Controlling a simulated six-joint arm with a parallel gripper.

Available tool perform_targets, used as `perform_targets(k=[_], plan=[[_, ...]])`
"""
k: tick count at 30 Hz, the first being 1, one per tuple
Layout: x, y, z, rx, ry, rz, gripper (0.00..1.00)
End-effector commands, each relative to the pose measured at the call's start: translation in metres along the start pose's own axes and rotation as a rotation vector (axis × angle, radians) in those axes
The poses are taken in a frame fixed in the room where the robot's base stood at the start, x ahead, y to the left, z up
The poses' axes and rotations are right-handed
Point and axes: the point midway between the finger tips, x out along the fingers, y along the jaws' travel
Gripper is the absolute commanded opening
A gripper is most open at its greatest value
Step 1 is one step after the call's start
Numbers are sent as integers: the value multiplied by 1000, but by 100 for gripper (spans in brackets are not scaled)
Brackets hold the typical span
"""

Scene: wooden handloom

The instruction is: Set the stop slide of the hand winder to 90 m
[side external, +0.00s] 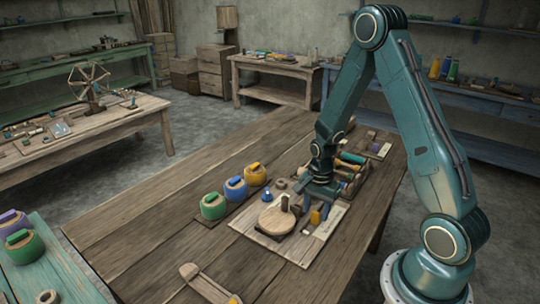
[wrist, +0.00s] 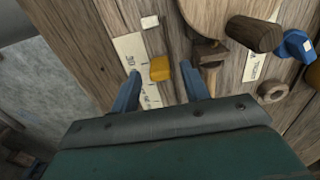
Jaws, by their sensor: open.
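The hand winder is a flat wooden board (side external: 291,250) with a round wooden disc (side external: 277,219) and an upright dark handle (side external: 284,203). The handle also shows in the wrist view (wrist: 255,34). A small yellow block, apparently the stop slide (wrist: 160,68), sits at the edge of a pale scale strip (wrist: 130,47). The block also shows in the side view (side external: 316,216). The strip's marks are too small to read surely. My gripper (wrist: 160,74) is open, pointing down, with one blue finger on each side of the block and gaps between. I cannot tell their height above the board.
Green (side external: 213,206), blue (side external: 236,188) and yellow (side external: 256,174) pots stand left of the winder. A blue part (wrist: 295,46) and a wooden ring (wrist: 272,91) lie near the handle. Several coloured rolls (side external: 352,160) lie behind my gripper. The table's left part is mostly clear.

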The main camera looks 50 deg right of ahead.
Motion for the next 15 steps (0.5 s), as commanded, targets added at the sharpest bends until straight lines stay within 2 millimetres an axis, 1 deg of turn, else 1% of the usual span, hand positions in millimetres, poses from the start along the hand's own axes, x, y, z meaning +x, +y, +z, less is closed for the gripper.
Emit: perform_targets(k=[3, 6, 15], plan=[[10, 0, 0, 0, -1, 2, 45], [15, 0, 0, 0, 0, 1, 45], [20, 0, 0, 0, 0, -1, 45]])
